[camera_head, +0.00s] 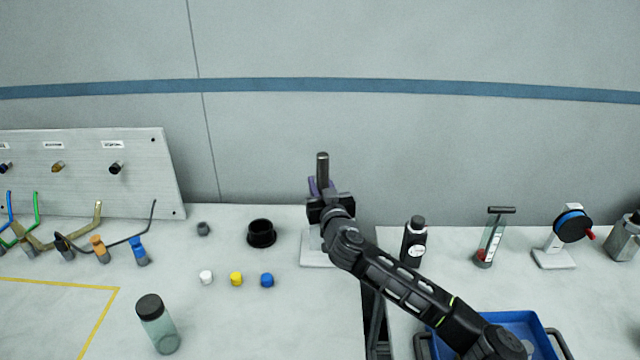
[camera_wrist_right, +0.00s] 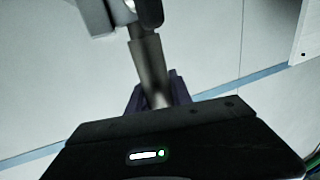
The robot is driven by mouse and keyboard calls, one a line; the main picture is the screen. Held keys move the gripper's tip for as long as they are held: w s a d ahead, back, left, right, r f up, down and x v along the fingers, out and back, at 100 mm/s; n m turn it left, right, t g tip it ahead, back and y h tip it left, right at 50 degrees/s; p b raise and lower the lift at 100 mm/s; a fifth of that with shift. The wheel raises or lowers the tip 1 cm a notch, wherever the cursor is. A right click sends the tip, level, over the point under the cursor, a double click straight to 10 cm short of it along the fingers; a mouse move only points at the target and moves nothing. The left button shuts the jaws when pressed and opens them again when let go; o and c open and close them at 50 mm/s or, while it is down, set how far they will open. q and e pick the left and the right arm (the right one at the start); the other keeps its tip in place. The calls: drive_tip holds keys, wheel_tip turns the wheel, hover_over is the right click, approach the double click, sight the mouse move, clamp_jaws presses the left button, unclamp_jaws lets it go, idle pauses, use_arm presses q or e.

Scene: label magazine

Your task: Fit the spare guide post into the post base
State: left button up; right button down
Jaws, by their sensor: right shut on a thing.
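The guide post (camera_head: 322,166), a dark grey cylinder, stands about upright and sticks up above my right gripper (camera_head: 330,203). The gripper is shut on it. In the right wrist view the post (camera_wrist_right: 151,75) runs down behind the dark gripper body, which hides one end. A white plate (camera_head: 316,257) lies below the gripper, partly covered by my arm. I cannot tell which part is the post base, or whether the post touches it. My left gripper is out of view.
A black ring-shaped cup (camera_head: 261,233) and white, yellow and blue caps (camera_head: 267,280) lie left of the plate. A capped jar (camera_head: 158,325) stands at front left. Right of my arm are a black bottle (camera_head: 413,240) and a blue tray (camera_head: 522,325). A gap separates the two tables.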

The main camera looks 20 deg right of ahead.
drive_tip(key=c, duration=1.1)
unclamp_jaws()
drive_tip(key=shift+c, duration=0.2)
drive_tip(key=shift+r+p, duration=0.55)
drive_tip(key=shift+r, duration=0.1)
drive_tip(key=s+a+b, duration=0.2)
drive_tip(key=s, duration=0.9)
drive_tip(key=shift+s+a, duration=0.15)
drive_tip(key=shift+s, duration=0.25)
drive_tip(key=shift+f, duration=0.1)
